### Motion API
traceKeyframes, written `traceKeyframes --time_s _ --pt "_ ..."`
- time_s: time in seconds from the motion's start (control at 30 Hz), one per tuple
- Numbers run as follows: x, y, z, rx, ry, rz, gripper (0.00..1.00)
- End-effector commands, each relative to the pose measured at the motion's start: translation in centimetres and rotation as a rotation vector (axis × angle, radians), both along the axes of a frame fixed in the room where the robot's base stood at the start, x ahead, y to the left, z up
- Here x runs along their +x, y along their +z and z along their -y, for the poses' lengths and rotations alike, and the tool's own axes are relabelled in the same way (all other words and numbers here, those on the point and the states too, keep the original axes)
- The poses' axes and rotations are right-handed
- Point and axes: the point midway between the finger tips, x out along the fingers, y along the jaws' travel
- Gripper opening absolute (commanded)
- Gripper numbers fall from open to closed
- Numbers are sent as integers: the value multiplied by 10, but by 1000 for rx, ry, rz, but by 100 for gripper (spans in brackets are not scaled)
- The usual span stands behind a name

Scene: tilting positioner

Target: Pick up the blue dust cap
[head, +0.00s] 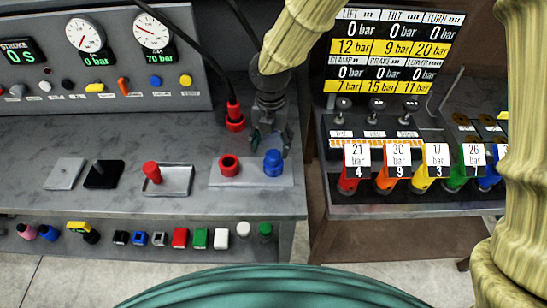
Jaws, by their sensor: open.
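The blue dust cap (273,163) stands upright on a light plate (228,178) at the right end of the grey bench. A red ring-shaped piece (229,165) stands to its left on the same plate. My gripper (269,145) points down from above, right over the blue cap and very close to its top. Its fingers are apart, one to the left and one to the right of the cap's upper end. Whether they touch the cap cannot be told. Nothing is held.
A red connector on a black cable (235,115) hangs just left of my gripper. A tray with a red knob (168,180) lies further left. A gauge panel (100,60) stands behind. Tagged coloured couplings (383,180) fill the right-hand bench. A shelf below holds several small parts.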

Motion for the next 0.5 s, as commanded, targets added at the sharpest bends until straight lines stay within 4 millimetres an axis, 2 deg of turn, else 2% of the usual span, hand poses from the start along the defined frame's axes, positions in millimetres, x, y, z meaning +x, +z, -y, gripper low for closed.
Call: traceKeyframes --time_s 0.17,0.5 --pt "0 -7 1 -1 -1 0 63" --pt "-1 -45 6 -1 -4 -1 63"
